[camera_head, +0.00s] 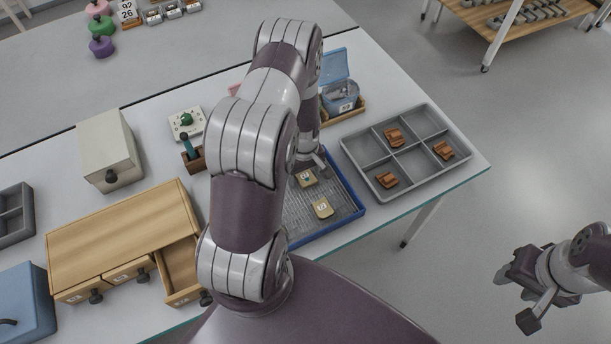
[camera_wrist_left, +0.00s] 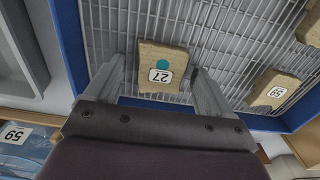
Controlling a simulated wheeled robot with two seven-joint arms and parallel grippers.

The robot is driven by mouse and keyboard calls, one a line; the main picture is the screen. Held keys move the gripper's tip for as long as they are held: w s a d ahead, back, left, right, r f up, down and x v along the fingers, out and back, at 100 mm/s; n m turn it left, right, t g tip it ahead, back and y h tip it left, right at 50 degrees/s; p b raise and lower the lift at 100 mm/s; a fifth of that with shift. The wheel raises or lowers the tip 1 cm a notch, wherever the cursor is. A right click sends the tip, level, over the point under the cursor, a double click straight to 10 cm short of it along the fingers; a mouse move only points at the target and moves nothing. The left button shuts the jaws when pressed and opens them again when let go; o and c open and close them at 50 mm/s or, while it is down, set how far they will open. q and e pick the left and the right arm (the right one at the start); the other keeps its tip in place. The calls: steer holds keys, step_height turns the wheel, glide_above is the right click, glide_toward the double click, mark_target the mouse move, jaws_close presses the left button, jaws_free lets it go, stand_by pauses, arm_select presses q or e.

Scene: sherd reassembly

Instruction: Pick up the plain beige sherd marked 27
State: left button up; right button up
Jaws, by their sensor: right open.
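The beige sherd marked 27 (camera_wrist_left: 162,70) lies on the ribbed mesh of the blue-rimmed tray (camera_wrist_left: 70,40). It bears a teal dot, so it is not fully plain. In the head view the dotted sherd (camera_head: 306,179) lies just below my left gripper (camera_head: 316,162), partly hidden by my arm. In the left wrist view my left gripper (camera_wrist_left: 157,80) is open, with one finger on each side of sherd 27. My right gripper (camera_head: 516,298) is open and empty, off the table at lower right.
A grey compartment tray (camera_head: 348,150) holding orange-brown sherds stands to the right. A blue bin (camera_head: 340,95) stands behind; a wooden drawer unit (camera_head: 120,225) stands left, one drawer open.

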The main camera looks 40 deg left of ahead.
arm_select(q)
steer(key=c, duration=1)
steer(key=shift+r, duration=0.1)
steer(key=shift+c, duration=0.2)
